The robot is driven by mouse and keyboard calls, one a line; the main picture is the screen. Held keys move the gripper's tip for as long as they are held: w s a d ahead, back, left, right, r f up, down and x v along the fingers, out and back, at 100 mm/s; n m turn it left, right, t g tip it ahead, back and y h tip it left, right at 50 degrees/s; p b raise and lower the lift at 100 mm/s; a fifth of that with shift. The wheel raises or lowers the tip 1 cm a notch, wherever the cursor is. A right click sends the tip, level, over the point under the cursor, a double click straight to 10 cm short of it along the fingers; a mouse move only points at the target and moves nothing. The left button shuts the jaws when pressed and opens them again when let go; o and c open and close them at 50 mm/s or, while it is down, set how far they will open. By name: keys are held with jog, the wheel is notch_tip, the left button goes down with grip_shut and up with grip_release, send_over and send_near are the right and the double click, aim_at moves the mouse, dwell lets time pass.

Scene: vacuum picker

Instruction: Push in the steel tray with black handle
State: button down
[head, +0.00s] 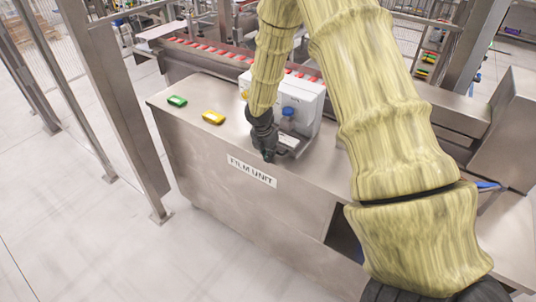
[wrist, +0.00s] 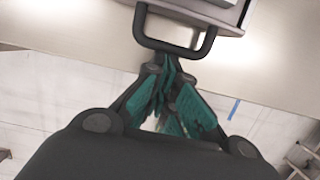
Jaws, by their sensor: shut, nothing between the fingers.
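The steel tray (wrist: 212,13) shows at the top of the wrist view. Its black U-shaped handle (wrist: 164,46) sticks out from its front edge toward me. In the head view, part of the tray (head: 289,141) shows at the foot of the white machine (head: 303,103), partly hidden by my gripper. My gripper (head: 268,157) is low at the front edge of the bench. In the wrist view, the teal fingertips (wrist: 171,70) are together, empty, just in front of the handle's bar. I cannot tell whether they touch it.
The steel bench (head: 213,163) carries a "FILM UNIT" label (head: 252,171) on its front. A green pack (head: 177,101) and a yellow pack (head: 213,117) lie left of the machine. A conveyor with red items (head: 214,50) runs behind. A steel post (head: 122,104) stands at left.

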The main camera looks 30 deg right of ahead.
jog(key=shift+d, duration=0.1)
jog(key=s+a+r+b, duration=0.2)
jog(key=a+r, duration=0.4)
jog(key=r, duration=0.3)
jog(key=shift+s+b, duration=0.15)
jog(key=shift+b, duration=0.3)
jog(key=shift+a, duration=0.1)
dwell(0.4)
